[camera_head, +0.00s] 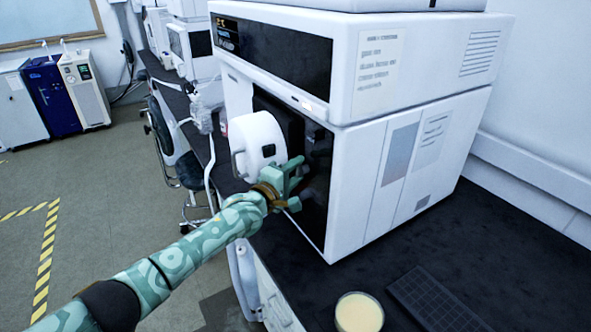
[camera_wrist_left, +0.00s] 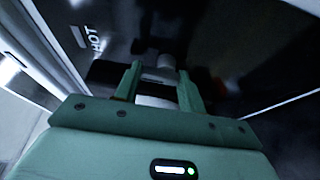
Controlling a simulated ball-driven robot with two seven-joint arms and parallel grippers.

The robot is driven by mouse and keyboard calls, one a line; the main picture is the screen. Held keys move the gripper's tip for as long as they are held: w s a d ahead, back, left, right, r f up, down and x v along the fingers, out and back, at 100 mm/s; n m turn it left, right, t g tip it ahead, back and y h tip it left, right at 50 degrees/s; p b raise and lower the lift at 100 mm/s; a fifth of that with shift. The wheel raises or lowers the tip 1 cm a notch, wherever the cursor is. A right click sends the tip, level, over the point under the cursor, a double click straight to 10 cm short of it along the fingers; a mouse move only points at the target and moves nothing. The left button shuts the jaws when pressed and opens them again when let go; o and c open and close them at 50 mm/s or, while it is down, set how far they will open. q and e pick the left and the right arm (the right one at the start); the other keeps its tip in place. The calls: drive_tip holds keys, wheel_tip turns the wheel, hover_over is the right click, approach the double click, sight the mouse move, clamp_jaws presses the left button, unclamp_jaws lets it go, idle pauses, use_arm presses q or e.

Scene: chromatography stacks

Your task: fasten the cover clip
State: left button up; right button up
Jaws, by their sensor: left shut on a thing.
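The white round cover (camera_head: 258,142) stands out from the dark front of the large white instrument (camera_head: 400,150). My left gripper (camera_head: 293,183) is at the dark front panel, just below and to the right of the cover. In the left wrist view, my left gripper's two fingers (camera_wrist_left: 160,88) are on either side of a small pale part, which I take to be the cover clip (camera_wrist_left: 155,101). The gripper is shut on it. The fingers hide most of the clip, and whether it is latched cannot be told. My right gripper is not in view.
More instruments line the bench behind. A stool (camera_head: 190,170) stands at the left, beyond my arm.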

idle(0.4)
use_arm(q)
drive_tip(key=o, duration=1)
drive_tip(key=p+v, duration=0.6)
drive_tip(key=v, duration=1)
drive_tip(key=shift+s+a+r, duration=0.1)
